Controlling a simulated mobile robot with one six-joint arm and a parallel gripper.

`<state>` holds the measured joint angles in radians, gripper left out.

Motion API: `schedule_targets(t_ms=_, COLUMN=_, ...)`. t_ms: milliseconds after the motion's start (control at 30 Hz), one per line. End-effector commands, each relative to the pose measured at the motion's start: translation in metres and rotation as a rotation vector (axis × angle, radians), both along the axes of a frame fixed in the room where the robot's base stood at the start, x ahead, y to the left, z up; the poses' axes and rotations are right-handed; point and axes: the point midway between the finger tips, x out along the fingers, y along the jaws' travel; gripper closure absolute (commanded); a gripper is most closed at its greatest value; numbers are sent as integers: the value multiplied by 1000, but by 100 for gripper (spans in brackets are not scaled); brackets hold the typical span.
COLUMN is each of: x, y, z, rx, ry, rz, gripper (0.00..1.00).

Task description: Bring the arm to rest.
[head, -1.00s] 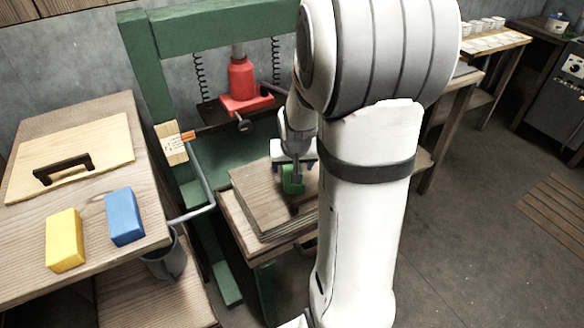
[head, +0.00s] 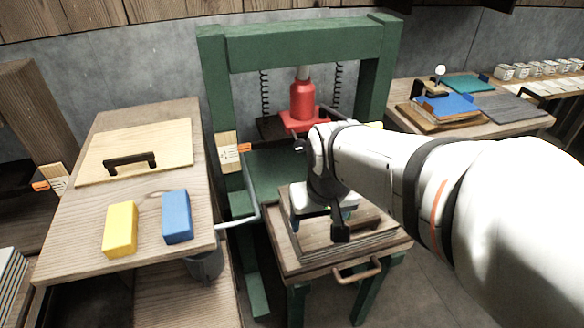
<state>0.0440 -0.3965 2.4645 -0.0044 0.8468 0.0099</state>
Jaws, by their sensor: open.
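My arm (head: 400,175) reaches in from the right edge and bends down over the small table in front of the green press. My gripper (head: 325,212) hangs above the wooden boards (head: 376,232) stacked there, below and in front of the red jack. Its white hand and part of the fingers show, and it is open. I cannot tell whether it touches the boards.
The green press frame (head: 215,110) with its red jack (head: 302,103) stands close behind my gripper. A left table (head: 75,235) holds a handled board (head: 170,135), a yellow block (head: 120,230) and a blue block (head: 177,217). A right bench holds boards and a blue item (head: 445,104).

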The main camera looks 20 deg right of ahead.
Motion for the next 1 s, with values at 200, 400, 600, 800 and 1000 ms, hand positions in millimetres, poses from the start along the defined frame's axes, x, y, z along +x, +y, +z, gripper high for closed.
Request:
schedule_targets(t_ms=200, x=-24, y=13, z=0, rx=4, ry=29, rz=55, gripper=29)
schedule_targets(t_ms=400, x=-23, y=13, z=0, rx=4, ry=29, rz=53, gripper=29)
schedule_targets(t_ms=600, x=-24, y=12, z=24, rx=2, ry=21, rz=54, gripper=29)
schedule_targets(t_ms=800, x=-26, y=12, z=59, rx=-1, ry=7, rz=54, gripper=29)
schedule_targets(t_ms=1000, x=-26, y=12, z=56, rx=-1, ry=5, rz=55, gripper=29)
